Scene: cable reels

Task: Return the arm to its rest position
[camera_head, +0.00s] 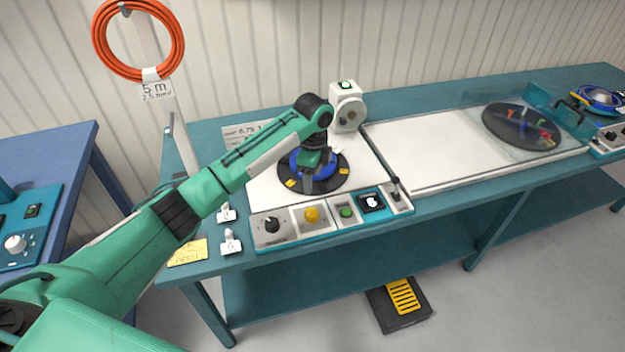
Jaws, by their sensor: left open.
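My left arm, green and black, reaches in from the lower left over the teal workbench. My left gripper (309,184) points down over the blue reel (327,165) on a black disc (340,181) with yellow marks. The gripper is open, and its fingers are at the front part of the reel. I cannot tell whether they touch the reel. The arm and gripper hide part of the reel and disc. My right gripper is not in view.
A control panel with a black knob (271,224), yellow button (312,214) and lever (396,186) lines the bench front. A grey-white device (347,108) stands behind the disc. The white board (425,160) is clear. A foot pedal (403,297) lies on the floor.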

